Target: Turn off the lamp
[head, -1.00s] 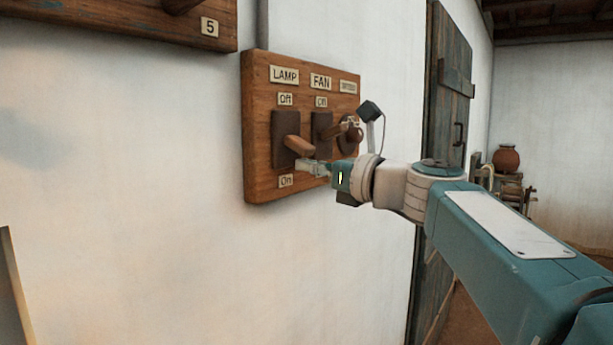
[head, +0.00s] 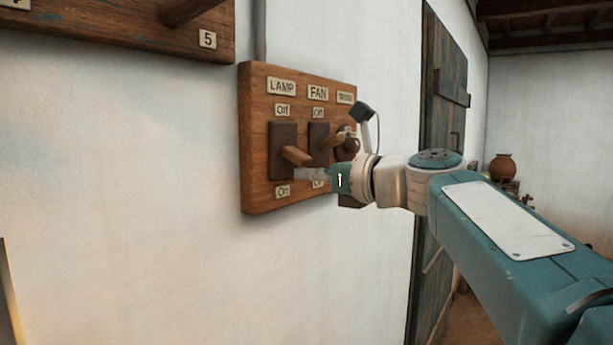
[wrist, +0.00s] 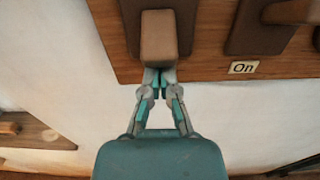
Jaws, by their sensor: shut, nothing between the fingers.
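The lamp switch is a wooden lever (head: 296,156) on a dark plate (head: 283,138), under a LAMP label (head: 281,87). An Off label (head: 282,110) is above the plate and an On label (head: 283,191) below it. The lever sticks out from the plate and points slightly downward in the head view. My gripper (head: 302,174) is shut and empty, just under the lever's end. In the wrist view the lever (wrist: 159,38) stands directly above my fingertips (wrist: 160,74). I cannot tell whether they touch. The lamp itself is not identifiable.
The wooden switch board (head: 256,170) also carries a fan lever (head: 328,142) close on the right and a third control (head: 347,146), partly hidden by my wrist. Another pegged board (head: 120,25) hangs at upper left. Bare wall is below; a dark door (head: 445,120) stands right.

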